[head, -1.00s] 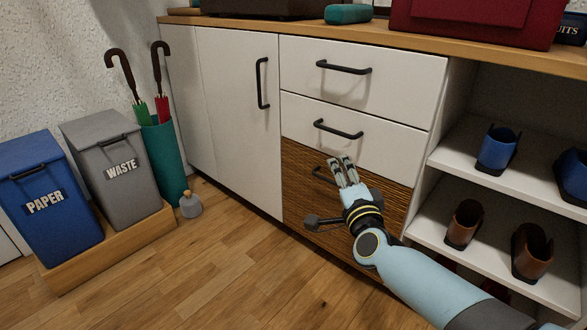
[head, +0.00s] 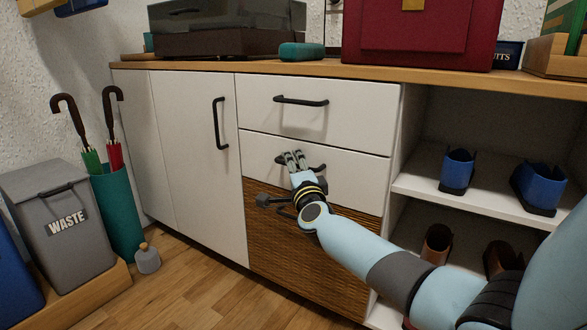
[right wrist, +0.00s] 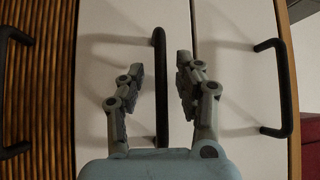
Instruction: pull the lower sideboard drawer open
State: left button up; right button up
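The sideboard has an upper white drawer (head: 350,120), a lower white drawer (head: 362,175) and a brown ribbed front (head: 285,250) beneath. All three look shut. My right gripper (head: 291,156) is in front of the lower white drawer, at its black bar handle (head: 318,168), which it partly hides. In the right wrist view, the fingers of my right gripper (right wrist: 160,75) are open, with the lower white drawer's handle (right wrist: 161,95) seen between them. I cannot tell whether they reach around it. My left gripper is not in view.
The upper drawer's handle (head: 300,100) is above, and the brown front's handle (right wrist: 12,90) shows at the wrist view's left. Open shelves with blue shoes (head: 457,170) stand at right. A waste bin (head: 60,225) and umbrella stand (head: 117,210) are at left.

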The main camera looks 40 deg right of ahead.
grip_shut()
jog(key=shift+a, duration=0.1)
dwell(0.5)
